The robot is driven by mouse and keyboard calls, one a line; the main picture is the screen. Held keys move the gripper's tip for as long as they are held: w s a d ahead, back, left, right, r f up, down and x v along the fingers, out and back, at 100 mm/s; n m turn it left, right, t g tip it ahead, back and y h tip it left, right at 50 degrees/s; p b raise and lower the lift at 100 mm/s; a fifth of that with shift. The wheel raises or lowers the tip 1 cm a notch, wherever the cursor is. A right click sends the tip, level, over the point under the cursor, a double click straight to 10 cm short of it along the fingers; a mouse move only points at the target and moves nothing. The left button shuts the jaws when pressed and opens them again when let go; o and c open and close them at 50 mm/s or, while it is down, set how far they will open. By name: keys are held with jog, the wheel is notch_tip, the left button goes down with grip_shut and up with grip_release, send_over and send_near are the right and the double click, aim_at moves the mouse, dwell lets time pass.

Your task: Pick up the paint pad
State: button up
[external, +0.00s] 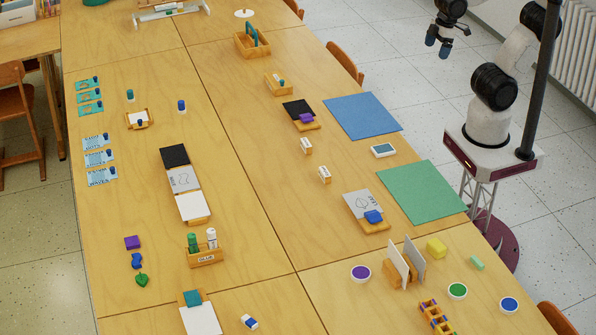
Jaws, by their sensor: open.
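My gripper (438,42) is at the top right, raised over the floor beyond the table's right edge. It is open and empty, far from all three pads.
An upright card holder (405,264) stands between the purple and green pads. Green (422,192) and blue (362,115) sheets lie along the right edge.

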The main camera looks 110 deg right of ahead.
jog(key=w+a+f+n+g+y, duration=0.15)
jog(key=w+a+n, duration=0.25)
jog(key=w+a, duration=1.1)
jog(key=w+a+f+n+t+h, duration=0.1)
jog(key=w+a+f+n, duration=0.2)
jog(key=w+a, duration=1.2)
jog(key=n+g, duration=0.2)
jog(key=n, duration=0.5)
send_near(457, 289)
jog(key=shift+w+d+f+t+y, duration=0.15)
jog(key=shift+d+f+t+y, duration=0.1)
jog(key=shift+f+y, duration=0.15)
jog(key=shift+a+f, duration=0.2)
jog(key=shift+a, duration=0.05)
jog(key=shift+a+f, duration=0.1)
jog(key=shift+f, duration=1.15)
